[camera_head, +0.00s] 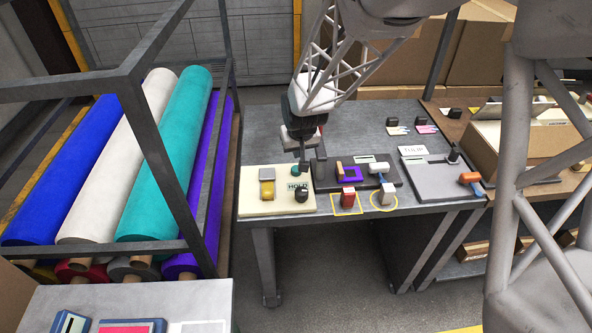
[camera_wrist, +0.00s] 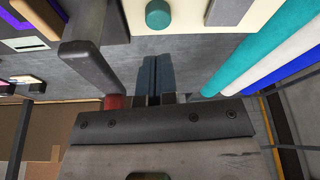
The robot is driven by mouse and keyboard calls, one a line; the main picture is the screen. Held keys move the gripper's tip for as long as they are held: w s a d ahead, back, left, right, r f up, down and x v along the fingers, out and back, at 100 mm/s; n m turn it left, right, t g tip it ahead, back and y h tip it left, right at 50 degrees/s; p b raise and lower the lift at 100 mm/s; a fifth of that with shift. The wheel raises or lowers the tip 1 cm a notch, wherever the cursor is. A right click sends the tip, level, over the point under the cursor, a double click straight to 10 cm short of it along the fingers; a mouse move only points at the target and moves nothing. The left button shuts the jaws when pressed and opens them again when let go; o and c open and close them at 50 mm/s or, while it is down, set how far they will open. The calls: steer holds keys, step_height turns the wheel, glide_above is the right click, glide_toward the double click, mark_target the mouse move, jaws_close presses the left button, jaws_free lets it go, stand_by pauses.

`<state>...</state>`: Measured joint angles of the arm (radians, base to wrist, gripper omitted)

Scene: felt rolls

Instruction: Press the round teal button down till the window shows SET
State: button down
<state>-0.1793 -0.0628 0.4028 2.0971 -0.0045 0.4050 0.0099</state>
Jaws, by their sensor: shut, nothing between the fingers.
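The round teal button (camera_head: 295,169) stands on a cream board (camera_head: 250,206) at the left of the bench, just above a window (camera_head: 297,187) that reads HOLD. My gripper (camera_head: 304,162) points down beside the button, slightly to its right in the head view, and partly overlaps that edge of the board. In the wrist view the button (camera_wrist: 160,14) sits at the top, apart from the shut, empty fingers (camera_wrist: 155,60); grey bench shows between them and the cream board (camera_wrist: 200,20). No contact with the button shows. The window is not readable in the wrist view.
A yellow-handled lever (camera_head: 267,187) and a black knob (camera_head: 301,195) share the board. Felt rolls (camera_head: 170,160) lie in a rack at left.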

steer(key=shift+r, duration=0.7)
steer(key=v, duration=0.7)
steer(key=shift+r, duration=0.4)
steer(key=shift+s+r, duration=0.1)
steer(key=shift+s, duration=0.1)
